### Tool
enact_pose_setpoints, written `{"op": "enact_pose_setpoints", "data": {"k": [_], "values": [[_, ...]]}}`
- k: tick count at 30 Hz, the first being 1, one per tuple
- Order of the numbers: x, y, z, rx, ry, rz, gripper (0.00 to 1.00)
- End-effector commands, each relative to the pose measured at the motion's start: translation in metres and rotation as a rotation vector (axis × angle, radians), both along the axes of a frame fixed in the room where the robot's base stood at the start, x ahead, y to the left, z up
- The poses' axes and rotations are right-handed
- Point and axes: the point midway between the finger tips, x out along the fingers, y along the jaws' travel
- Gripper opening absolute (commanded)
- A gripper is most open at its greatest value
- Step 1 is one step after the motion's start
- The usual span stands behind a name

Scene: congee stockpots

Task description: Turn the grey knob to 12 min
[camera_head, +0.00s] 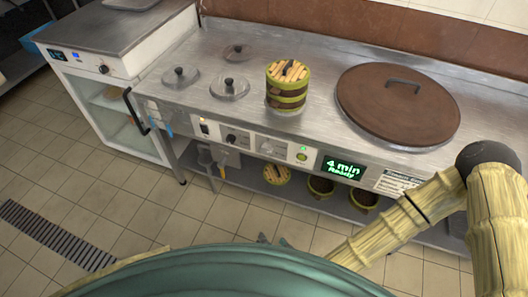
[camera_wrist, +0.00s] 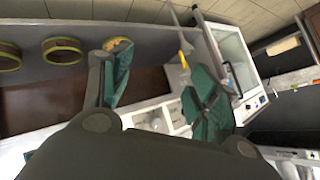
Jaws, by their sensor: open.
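The grey knob (camera_head: 268,147) is on the front panel of the steel counter, left of a green-lit button (camera_head: 302,154). The display (camera_head: 342,168) reads "4 min Ready". A dark knob (camera_head: 232,138) sits further left on the panel. My gripper (camera_wrist: 160,92) is open and empty in the wrist view, with its two teal fingers spread and the control panel (camera_wrist: 157,119) partly visible between and beyond them. In the head view only the fingertips (camera_head: 273,240) show over my teal body, in front of and below the panel. I cannot read the knob's pointer.
A wooden-lidded green-banded pot (camera_head: 287,86), a big brown lid (camera_head: 397,104) and small round lids (camera_head: 229,88) are on the counter. Buckets (camera_head: 321,187) stand on the lower shelf. Tiled floor at left is clear.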

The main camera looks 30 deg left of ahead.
Motion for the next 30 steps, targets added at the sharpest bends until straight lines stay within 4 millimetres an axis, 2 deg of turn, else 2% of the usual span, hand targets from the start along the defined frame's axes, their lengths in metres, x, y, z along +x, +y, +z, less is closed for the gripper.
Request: {"op": "enact_pose_setpoints", "data": {"k": [1,6,9,13,16,20,25,30], "values": [[0.001,0.026,-0.012,0.051,-0.035,-0.012,0.6],[0.014,0.099,0.004,0.208,-0.168,-0.085,0.6],[0.024,0.132,0.016,0.289,-0.238,-0.153,0.6],[0.041,0.164,0.034,0.38,-0.319,-0.266,0.6],[0.057,0.18,0.047,0.435,-0.373,-0.371,0.6],[0.079,0.19,0.06,0.486,-0.427,-0.526,0.6],[0.107,0.187,0.071,0.511,-0.47,-0.722,0.6],[0.123,0.179,0.076,0.509,-0.486,-0.848,0.6]]}}
